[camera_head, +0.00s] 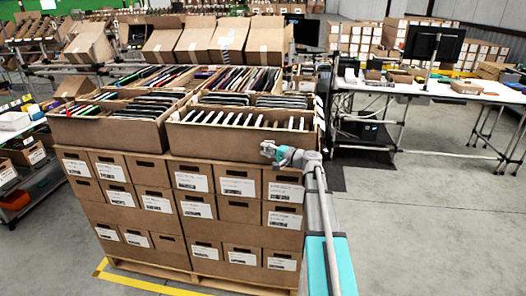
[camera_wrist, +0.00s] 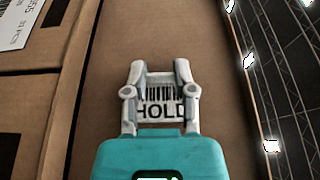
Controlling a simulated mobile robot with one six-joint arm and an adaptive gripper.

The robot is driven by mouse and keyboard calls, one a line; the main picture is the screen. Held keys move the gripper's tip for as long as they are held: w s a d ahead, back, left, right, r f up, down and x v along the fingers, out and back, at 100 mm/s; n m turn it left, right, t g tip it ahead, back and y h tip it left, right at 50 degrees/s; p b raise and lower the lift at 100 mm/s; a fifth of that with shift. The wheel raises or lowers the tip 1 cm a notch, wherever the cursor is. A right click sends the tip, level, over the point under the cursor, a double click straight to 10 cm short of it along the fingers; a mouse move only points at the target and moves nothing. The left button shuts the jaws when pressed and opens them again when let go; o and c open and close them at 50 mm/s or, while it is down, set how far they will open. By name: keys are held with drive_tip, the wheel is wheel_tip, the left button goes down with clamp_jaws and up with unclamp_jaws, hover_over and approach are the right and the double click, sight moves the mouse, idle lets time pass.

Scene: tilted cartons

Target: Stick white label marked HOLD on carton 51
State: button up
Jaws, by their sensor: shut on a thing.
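A white label (camera_wrist: 160,105) with a barcode and the word HOLD shows in the wrist view between the fingers of my gripper (camera_wrist: 160,78). My gripper is shut on it. Behind it is a plain brown cardboard face (camera_wrist: 105,55); I cannot tell if the label touches it. In the head view my gripper (camera_head: 268,150) is at the upper right of the carton stack, just below the open trays' front rim. The label is not discernible there. The stacked cartons (camera_head: 240,212) carry white printed labels, too small to read, so I cannot tell which is carton 51.
Open cardboard trays (camera_head: 180,133) full of upright thin items sit on top of the stack. The stack rests on a wooden pallet (camera_head: 200,281) beside a yellow floor line (camera_head: 130,280). A white workbench (camera_head: 440,90) stands at the right. The grey floor (camera_head: 430,220) at right is clear.

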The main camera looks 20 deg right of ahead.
drive_tip(key=o, duration=0.8)
drive_tip(key=shift+c, duration=0.2)
drive_tip(key=shift+s+d, duration=0.1)
drive_tip(key=v, duration=1.1)
drive_tip(key=shift+s+d, duration=0.2)
drive_tip(key=shift+s, duration=0.05)
drive_tip(key=s+a, duration=0.3)
drive_tip(key=s, duration=0.2)
drive_tip(key=shift+a, duration=0.15)
idle(0.7)
